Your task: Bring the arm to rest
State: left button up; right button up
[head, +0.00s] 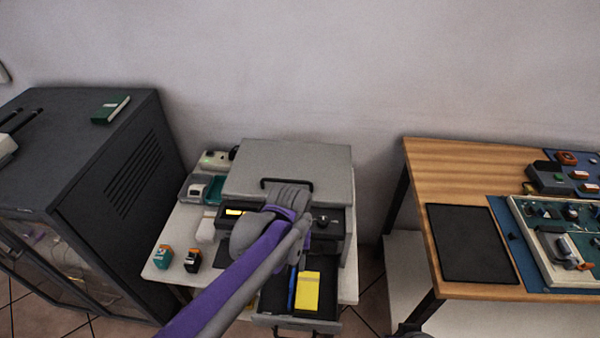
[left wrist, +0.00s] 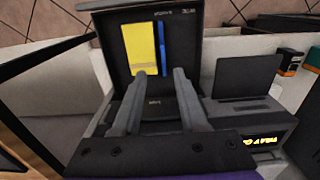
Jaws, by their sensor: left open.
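My left arm (head: 235,282), purple and grey, reaches from the bottom of the head view over the front of a grey machine (head: 290,170) on a small white table. My left gripper (head: 291,205) is over the machine's front, partly hidden by its own wrist. In the left wrist view its two fingers (left wrist: 156,82) are apart with nothing held between them. They point towards an open dark drawer (left wrist: 113,62). A yellow pad (left wrist: 140,46) and a blue strip (left wrist: 162,44) lie in the drawer. My right gripper cannot be made out.
Two small ink-bottle-like boxes, teal (head: 162,257) and black-orange (head: 193,261), stand at the table's left front. A dark cabinet (head: 110,150) is left. A wooden table (head: 465,175) with a black mat (head: 470,243) and parts trays is right. A gap separates the tables.

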pick_arm(q)
jog(key=s+a+r+t+p, duration=0.5)
jog(key=s+a+r+p, duration=0.6)
jog(key=s+a, duration=0.1)
jog(key=shift+s+a+r, duration=0.25)
jog(key=shift+s+a, duration=0.15)
jog(key=shift+s, duration=0.35)
jog(key=shift+s, duration=0.1)
